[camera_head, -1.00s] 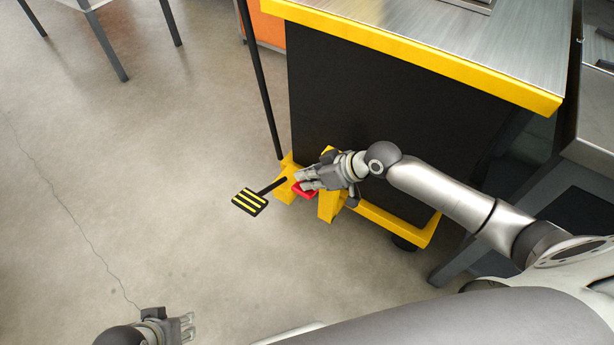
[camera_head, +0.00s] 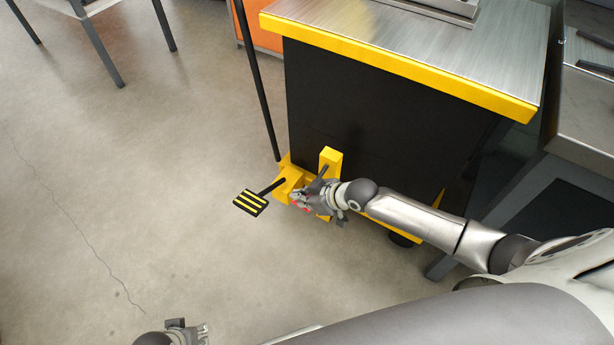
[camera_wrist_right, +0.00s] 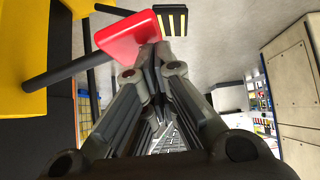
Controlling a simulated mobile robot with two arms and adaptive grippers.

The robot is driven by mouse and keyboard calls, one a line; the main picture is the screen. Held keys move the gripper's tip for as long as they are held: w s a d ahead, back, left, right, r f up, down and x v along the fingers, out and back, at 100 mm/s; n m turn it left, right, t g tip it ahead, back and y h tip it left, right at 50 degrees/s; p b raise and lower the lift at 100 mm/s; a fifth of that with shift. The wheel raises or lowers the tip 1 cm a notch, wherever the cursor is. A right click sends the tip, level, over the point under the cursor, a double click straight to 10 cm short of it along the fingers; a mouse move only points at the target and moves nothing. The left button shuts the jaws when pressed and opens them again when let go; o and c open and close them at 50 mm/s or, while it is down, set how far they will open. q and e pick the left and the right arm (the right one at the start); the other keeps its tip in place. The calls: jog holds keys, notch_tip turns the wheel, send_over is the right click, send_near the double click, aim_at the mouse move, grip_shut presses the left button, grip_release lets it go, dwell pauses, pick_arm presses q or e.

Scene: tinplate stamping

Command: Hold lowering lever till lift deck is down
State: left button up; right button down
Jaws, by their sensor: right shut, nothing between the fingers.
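The lift table has a steel deck (camera_head: 430,50) with a yellow edge, above a black skirt (camera_head: 370,120). Its lowering lever is a red pad on a black rod, low beside the yellow base frame (camera_head: 330,165). In the head view my right gripper (camera_head: 298,200) covers most of the pad. In the right wrist view the red pad (camera_wrist_right: 130,36) is at the shut, empty fingertips (camera_wrist_right: 152,58); contact is hard to tell. My left gripper (camera_head: 202,334) is at the bottom edge, away from the table; its jaws are unclear.
A black-and-yellow striped foot pedal (camera_head: 250,202) sticks out left of the lever. A black upright pole (camera_head: 256,85) rises behind it. A grey workbench (camera_head: 590,110) stands at the right.

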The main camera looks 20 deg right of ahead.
jog(key=shift+s+f, duration=0.4)
jog(key=shift+f, duration=0.15)
dwell(2.3)
jog(key=shift+d+r, duration=0.1)
jog(key=shift+d, duration=0.1)
dwell(2.5)
jog(key=shift+s+d+r, duration=0.15)
jog(key=v, duration=1.1)
jog(key=shift+a+r, duration=0.25)
jog(key=shift+r, duration=0.25)
